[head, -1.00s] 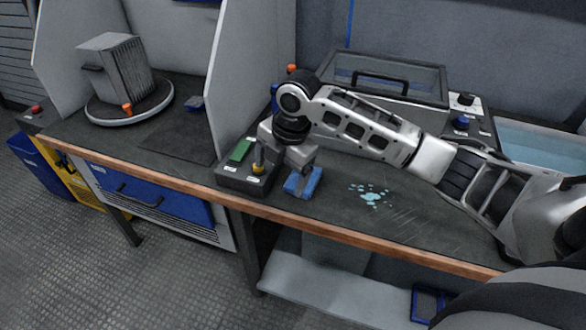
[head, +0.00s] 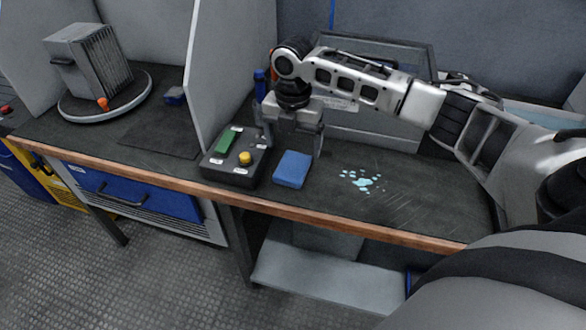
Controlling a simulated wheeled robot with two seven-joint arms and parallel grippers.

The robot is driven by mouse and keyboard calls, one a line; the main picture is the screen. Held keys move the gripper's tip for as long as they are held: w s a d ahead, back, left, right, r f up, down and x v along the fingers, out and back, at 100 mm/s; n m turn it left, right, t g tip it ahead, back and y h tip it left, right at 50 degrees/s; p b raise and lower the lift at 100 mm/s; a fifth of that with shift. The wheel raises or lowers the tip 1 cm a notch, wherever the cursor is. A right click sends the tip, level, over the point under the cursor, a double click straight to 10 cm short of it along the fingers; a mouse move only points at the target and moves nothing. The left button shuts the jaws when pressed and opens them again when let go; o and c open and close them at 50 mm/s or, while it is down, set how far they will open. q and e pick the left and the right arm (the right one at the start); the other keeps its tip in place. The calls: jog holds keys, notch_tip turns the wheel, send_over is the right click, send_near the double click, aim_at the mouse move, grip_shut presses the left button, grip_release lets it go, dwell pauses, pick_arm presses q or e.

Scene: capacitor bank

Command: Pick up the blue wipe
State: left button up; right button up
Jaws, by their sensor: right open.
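The blue wipe (head: 292,170) lies flat on the dark bench top, just right of the black control box. My right gripper (head: 292,146) is open and empty, with one finger on each side. It hangs above and behind the wipe, and a gap shows between them. The wipe's upper face is in plain sight. My left gripper is not in view.
The black control box (head: 228,172) with a green part and a yellow knob stands close left of the wipe. A grey case (head: 372,122) stands behind. The bench's front edge (head: 330,227) is near.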

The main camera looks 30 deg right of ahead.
aim_at(295, 162)
jog(key=f, duration=0.5)
jog(key=shift+d+f, duration=0.2)
jog(key=shift+d, duration=0.1)
jog(key=c, duration=1.1)
